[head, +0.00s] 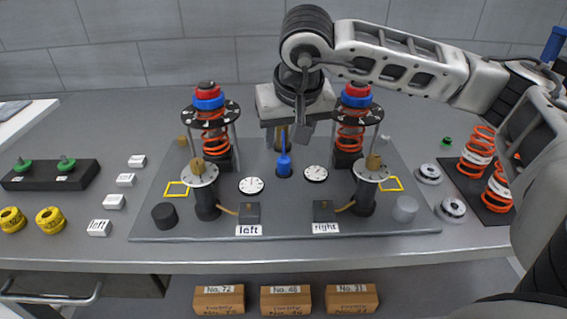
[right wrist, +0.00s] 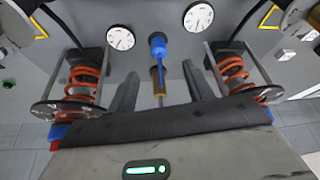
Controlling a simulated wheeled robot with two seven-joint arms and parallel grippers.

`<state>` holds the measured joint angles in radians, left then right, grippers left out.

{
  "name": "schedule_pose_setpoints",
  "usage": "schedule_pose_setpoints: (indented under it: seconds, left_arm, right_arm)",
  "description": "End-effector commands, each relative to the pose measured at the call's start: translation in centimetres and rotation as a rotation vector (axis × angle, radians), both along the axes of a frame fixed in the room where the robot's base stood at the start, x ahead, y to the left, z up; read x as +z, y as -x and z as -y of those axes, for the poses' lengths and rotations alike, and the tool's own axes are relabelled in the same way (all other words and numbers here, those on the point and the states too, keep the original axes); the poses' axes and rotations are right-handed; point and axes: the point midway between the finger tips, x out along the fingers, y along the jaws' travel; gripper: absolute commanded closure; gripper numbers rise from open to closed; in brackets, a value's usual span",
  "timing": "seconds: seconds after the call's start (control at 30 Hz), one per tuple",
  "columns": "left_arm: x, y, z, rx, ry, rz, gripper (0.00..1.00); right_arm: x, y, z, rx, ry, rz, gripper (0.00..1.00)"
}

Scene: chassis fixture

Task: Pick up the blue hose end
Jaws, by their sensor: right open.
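The blue hose end (head: 284,164) stands upright near the middle of the dark grey fixture plate, with a thin blue stem pointing up. It also shows in the right wrist view (right wrist: 158,46), at the top centre beyond the fingers. My right gripper (head: 287,137) is open above and just behind it. In the right wrist view the two fingers (right wrist: 161,82) stand apart with a brass-coloured post (right wrist: 157,74) showing between them. Nothing is held. My left gripper is not in view.
Spring struts (head: 211,130) and (head: 352,132) with red and blue tops stand on both sides of the gripper. White dials (head: 251,185) and (head: 316,173) flank the hose end.

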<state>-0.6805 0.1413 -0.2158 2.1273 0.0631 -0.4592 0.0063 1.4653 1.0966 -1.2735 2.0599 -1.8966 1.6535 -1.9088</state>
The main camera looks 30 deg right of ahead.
Motion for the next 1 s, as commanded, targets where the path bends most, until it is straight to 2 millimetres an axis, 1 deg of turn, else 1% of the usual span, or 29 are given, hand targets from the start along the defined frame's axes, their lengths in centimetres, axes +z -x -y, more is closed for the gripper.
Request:
schedule_pose_setpoints:
  seconds: [0.03, 0.13, 0.2, 0.37, 0.43, 0.57, 0.6, 0.7, 0.8, 1.0]
  left_arm:
    - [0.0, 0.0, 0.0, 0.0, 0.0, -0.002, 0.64]
    - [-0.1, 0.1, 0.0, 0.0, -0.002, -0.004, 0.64]
    - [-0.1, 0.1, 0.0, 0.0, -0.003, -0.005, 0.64]
    - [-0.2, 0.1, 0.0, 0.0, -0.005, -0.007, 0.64]
    - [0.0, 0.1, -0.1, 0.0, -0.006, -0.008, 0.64]
    - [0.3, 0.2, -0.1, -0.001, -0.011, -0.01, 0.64]
    - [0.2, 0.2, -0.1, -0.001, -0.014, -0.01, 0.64]
    - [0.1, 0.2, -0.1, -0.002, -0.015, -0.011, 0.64]
    - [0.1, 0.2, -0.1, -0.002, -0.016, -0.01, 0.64]
    - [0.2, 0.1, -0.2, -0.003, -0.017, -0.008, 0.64]
  right_arm:
    - [-1.1, -0.3, 0.2, -0.002, 0.0, -0.005, 0.49]
    - [-2.5, -0.9, 0.3, 0.0, -0.001, -0.004, 0.49]
    - [-3.2, -1.3, 0.4, 0.0, -0.002, -0.002, 0.49]
    - [-4.0, -1.6, 0.5, 0.002, -0.002, 0.0, 0.49]
    - [-4.6, -1.9, 0.7, 0.001, -0.001, -0.003, 0.49]
    - [-6.3, -2.8, 1.3, -0.001, -0.001, -0.003, 0.49]
    - [-6.9, -3.0, 1.3, 0.0, -0.002, -0.003, 0.49]
    - [-8.0, -3.5, 1.5, 0.0, -0.002, -0.002, 0.49]
    - [-8.4, -3.6, 1.5, 0.001, -0.003, 0.0, 0.49]
    - [-8.4, -3.7, 1.5, 0.002, -0.003, 0.0, 0.49]
